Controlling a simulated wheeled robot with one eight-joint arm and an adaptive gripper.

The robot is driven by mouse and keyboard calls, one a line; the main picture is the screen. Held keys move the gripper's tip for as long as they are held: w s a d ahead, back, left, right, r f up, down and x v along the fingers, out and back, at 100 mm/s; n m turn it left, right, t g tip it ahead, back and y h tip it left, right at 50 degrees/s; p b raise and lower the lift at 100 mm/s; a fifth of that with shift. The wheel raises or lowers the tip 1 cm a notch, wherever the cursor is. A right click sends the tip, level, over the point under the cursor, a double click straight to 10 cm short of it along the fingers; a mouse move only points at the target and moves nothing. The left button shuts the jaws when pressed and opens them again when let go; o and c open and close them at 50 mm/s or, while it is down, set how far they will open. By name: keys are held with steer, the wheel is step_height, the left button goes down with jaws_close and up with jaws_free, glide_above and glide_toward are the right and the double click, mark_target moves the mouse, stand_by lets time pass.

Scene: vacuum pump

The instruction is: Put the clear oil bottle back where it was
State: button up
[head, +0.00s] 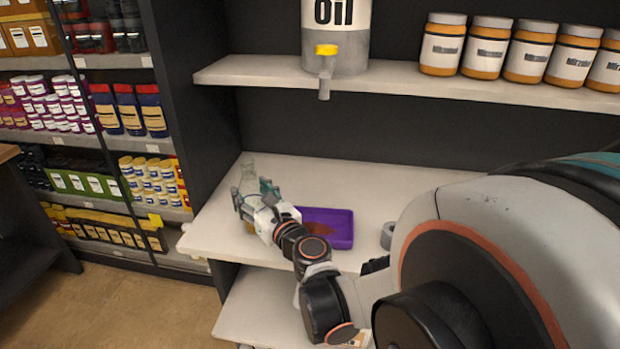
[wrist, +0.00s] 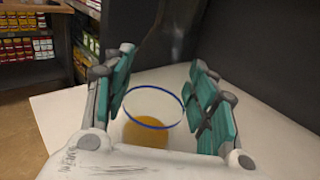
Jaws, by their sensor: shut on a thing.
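The clear oil bottle (head: 248,168) is at the left end of the white middle shelf in the head view, see-through and partly hidden by my gripper. My gripper (head: 256,197) is shut on it from the front right. In the wrist view the bottle (wrist: 150,132) is between the teal finger pads of my gripper (wrist: 160,65), with a blue ring and amber oil low inside. Its upper part is faint against the dark wall. I cannot tell whether its base touches the shelf.
A purple tray (head: 341,232) with brownish contents lies right of my gripper. A small grey round thing (head: 387,236) is farther right. An oil dispenser (head: 345,45) with a yellow tap and several jars (head: 490,48) stand on the shelf above. A dark side panel (head: 200,110) bounds the left.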

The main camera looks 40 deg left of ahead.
steer(key=o, duration=1.3)
steer(key=shift+f, duration=0.1)
steer(key=shift+c, duration=0.2)
steer(key=shift+r, duration=0.2)
steer(key=s+d+p, duration=0.2)
steer(key=d, duration=1)
steer(key=shift+s, duration=0.15)
steer(key=shift+a, duration=0.1)
